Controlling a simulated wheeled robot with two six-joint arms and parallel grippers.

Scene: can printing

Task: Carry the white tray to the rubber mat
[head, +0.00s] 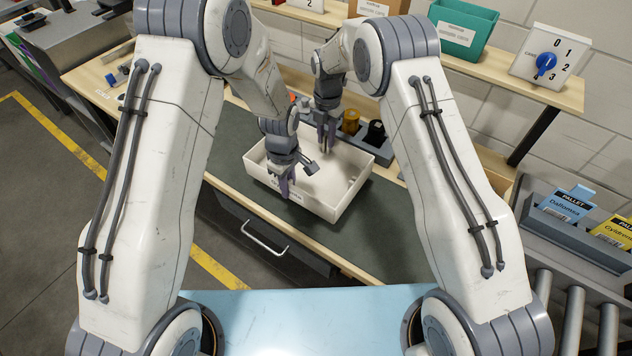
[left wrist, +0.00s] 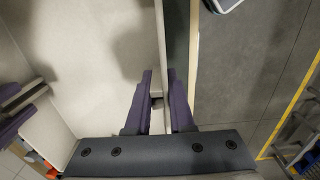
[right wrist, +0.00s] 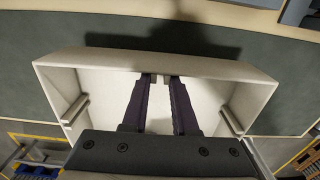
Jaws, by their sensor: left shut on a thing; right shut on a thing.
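The white tray (head: 345,205) is over the dark green rubber mat (head: 390,235) on the bench. I cannot tell whether its base touches the mat. My left gripper (head: 287,190) is shut on the near wall of the tray. The left wrist view shows that wall (left wrist: 160,45) between its purple fingers (left wrist: 165,85). My right gripper (head: 326,147) is shut on the far wall, and the right wrist view shows its fingers (right wrist: 158,80) at the tray rim (right wrist: 215,67). The visible tray floor looks empty.
A yellow container (head: 351,121) and a black one (head: 376,132) stand just behind the tray. A wooden shelf (head: 500,75) with a teal bin (head: 462,30) runs behind the bench. A drawer handle (head: 264,240) is on the bench front. Bare mat lies right of the tray.

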